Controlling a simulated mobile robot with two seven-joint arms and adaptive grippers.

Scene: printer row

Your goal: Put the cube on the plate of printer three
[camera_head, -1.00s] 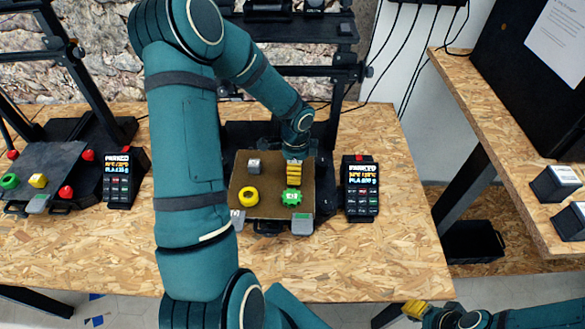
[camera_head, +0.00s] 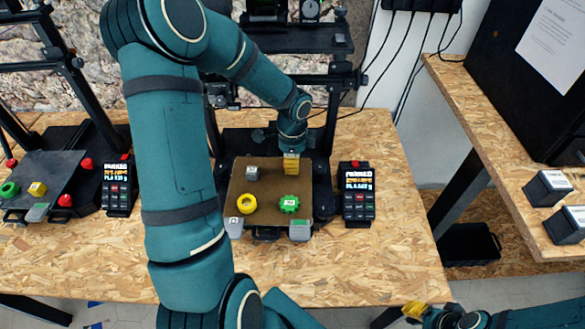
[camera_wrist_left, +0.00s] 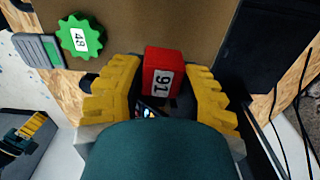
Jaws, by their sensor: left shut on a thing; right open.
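My left gripper (camera_head: 291,166) is over the back right corner of the brown plate (camera_head: 262,213) on the middle printer. In the left wrist view its yellow fingers (camera_wrist_left: 163,95) are shut on a red cube (camera_wrist_left: 162,65) with the label 91. The head view does not show this cube, which the gripper hides. On the plate are a grey cube (camera_head: 252,173) at the back left, a yellow ring (camera_head: 247,203) at the front left and a green gear (camera_head: 289,203) at the front right. My right gripper (camera_head: 414,309) is open, low past the table's front edge.
A left printer's dark plate (camera_head: 55,172) holds green, yellow and red parts. Control panels (camera_head: 357,193) flank the middle printer, and its frame (camera_head: 330,95) rises behind my left gripper. The wooden table (camera_head: 390,240) is clear in front. A black bin (camera_head: 472,244) stands at right.

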